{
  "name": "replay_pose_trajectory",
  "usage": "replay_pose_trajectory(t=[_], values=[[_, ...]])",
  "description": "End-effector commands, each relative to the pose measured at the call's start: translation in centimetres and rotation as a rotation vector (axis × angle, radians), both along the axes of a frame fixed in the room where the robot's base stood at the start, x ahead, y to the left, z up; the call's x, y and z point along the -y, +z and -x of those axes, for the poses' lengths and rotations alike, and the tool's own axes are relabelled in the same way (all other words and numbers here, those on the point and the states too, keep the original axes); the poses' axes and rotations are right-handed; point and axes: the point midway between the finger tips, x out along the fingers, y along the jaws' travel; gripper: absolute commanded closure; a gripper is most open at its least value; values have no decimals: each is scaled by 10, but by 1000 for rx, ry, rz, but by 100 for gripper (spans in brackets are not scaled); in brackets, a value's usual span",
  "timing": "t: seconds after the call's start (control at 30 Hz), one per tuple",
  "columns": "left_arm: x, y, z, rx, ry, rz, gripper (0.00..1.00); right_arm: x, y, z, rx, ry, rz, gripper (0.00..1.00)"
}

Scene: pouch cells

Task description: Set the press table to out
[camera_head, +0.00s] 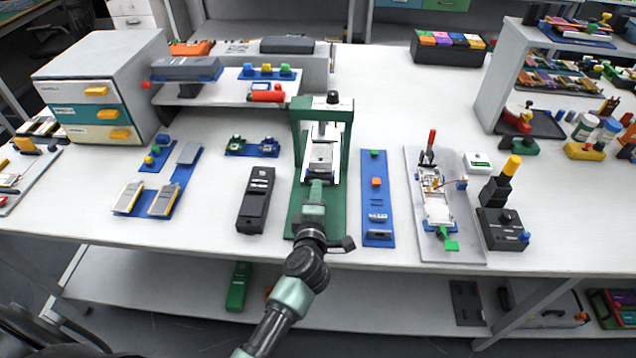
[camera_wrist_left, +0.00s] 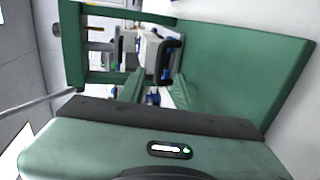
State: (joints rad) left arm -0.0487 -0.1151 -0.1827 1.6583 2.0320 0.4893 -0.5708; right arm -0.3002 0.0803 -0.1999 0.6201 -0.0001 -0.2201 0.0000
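The green press (camera_head: 342,140) stands in the middle of the bench, a frame on a green base with a dark knob on top. Its press table (camera_head: 321,152), a pale grey plate, shows inside the frame. My left gripper (camera_head: 317,183) is in front of the frame, over the base, near the plate's front edge. In the left wrist view the press frame (camera_wrist_left: 72,45) is at the left. The two green fingers (camera_wrist_left: 160,82) stand apart there, with a grey block and dark bracket (camera_wrist_left: 165,55) just beyond their tips. Contact cannot be told. My right gripper is not in view.
A black device (camera_head: 257,200) lies left of the press. A blue strip (camera_head: 377,225) with small parts lies close on its right. Farther right is a grey board (camera_head: 410,190) with a clamp fixture. Bare bench lies between these.

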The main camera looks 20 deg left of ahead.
Motion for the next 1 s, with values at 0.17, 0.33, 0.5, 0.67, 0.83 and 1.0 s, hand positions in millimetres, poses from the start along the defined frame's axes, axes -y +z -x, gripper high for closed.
replay_pose_trajectory(t=[0.17,0.33,0.5,0.67,0.83,1.0], values=[[-7,-6,-29,3,-1,-1,66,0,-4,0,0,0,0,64],[-11,-10,-47,3,-1,-1,66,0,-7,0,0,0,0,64],[-12,-11,-53,3,-2,0,66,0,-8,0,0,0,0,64],[-12,-10,-53,3,-2,0,66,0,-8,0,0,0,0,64],[-12,-10,-53,3,-2,-1,100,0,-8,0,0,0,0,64],[-12,-10,-52,3,-2,-1,100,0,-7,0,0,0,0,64]])
